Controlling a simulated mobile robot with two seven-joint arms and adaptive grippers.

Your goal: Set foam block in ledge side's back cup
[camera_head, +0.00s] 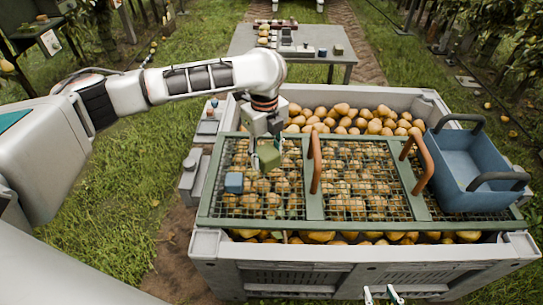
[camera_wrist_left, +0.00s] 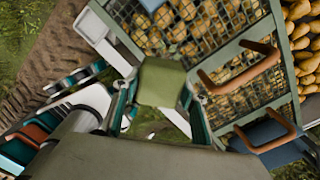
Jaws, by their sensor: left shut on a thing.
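An olive-green foam block (camera_head: 268,156) is held between the fingers of my left gripper (camera_head: 264,147), above the left mesh panel of the bin. In the left wrist view the foam block (camera_wrist_left: 161,82) sits between the two teal-edged fingers, its top face showing. Grey ledge-like parts (camera_head: 191,178) stand along the bin's left side, with small pale and blue items (camera_head: 211,110) further back. I cannot make out which of these is the back cup. My right gripper (camera_head: 382,295) shows only its fingertips at the bottom edge, apart and empty.
A blue block (camera_head: 234,182) lies on the mesh left of the foam block. The green-framed grid (camera_head: 314,206) with brown handles (camera_head: 315,163) covers the pear-filled bin (camera_head: 365,253). A blue crate (camera_head: 465,165) stands at right. A grey table (camera_head: 345,57) with items stands behind.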

